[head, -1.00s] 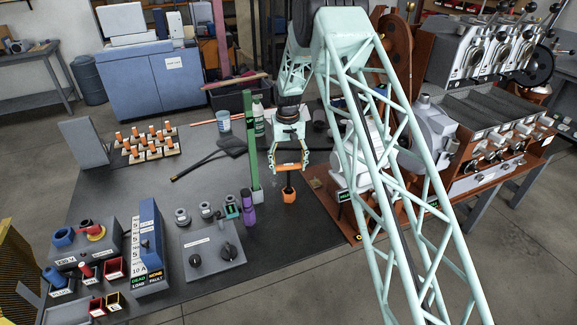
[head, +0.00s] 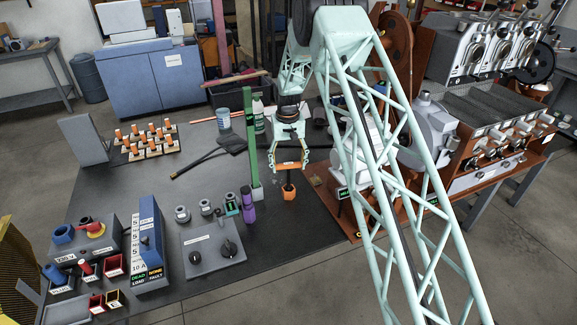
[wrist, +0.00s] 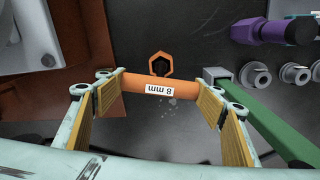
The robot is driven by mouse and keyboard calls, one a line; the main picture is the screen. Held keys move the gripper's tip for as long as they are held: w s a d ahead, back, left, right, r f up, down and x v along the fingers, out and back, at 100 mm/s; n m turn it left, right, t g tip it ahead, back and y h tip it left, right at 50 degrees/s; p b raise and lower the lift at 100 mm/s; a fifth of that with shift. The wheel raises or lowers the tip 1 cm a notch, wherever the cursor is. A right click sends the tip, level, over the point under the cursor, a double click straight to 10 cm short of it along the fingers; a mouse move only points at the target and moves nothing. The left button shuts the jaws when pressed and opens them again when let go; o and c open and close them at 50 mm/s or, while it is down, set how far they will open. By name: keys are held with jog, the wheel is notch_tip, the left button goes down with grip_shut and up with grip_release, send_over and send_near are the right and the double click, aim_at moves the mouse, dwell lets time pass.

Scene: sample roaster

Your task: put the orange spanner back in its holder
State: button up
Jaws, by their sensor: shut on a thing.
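The orange spanner (wrist: 136,85) has a crosswise bar marked "8 mm" in the wrist view. My gripper (head: 290,166) is shut on this bar, one finger at each end. In the head view a short dark shaft (head: 289,179) runs down from the bar. An orange six-sided holder (head: 289,194) stands on the dark table right below it. The holder (wrist: 160,65) also shows in the wrist view, with a dark centre, just beyond the bar. The shaft's lower end meets the holder in the head view; I cannot tell whether it is inside.
A tall green post (head: 251,145) stands close left of my gripper, beside a purple item (head: 248,208). Several grey round parts and a grey switch panel (head: 205,255) lie further left. A rack of orange pegs (head: 148,142) is at the back left. The brown roaster stand is at the right.

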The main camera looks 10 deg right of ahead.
jog(key=shift+f+b, duration=0.6)
jog(key=shift+f, duration=0.85)
jog(key=o, duration=1.4)
jog(key=shift+r, duration=0.1)
notch_tip(320, 180, up, 10)
jog(key=shift+s+a+r, duration=0.1)
jog(key=shift+s, duration=0.05)
jog(key=shift+r, duration=0.85)
jog(key=shift+s+r, duration=0.1)
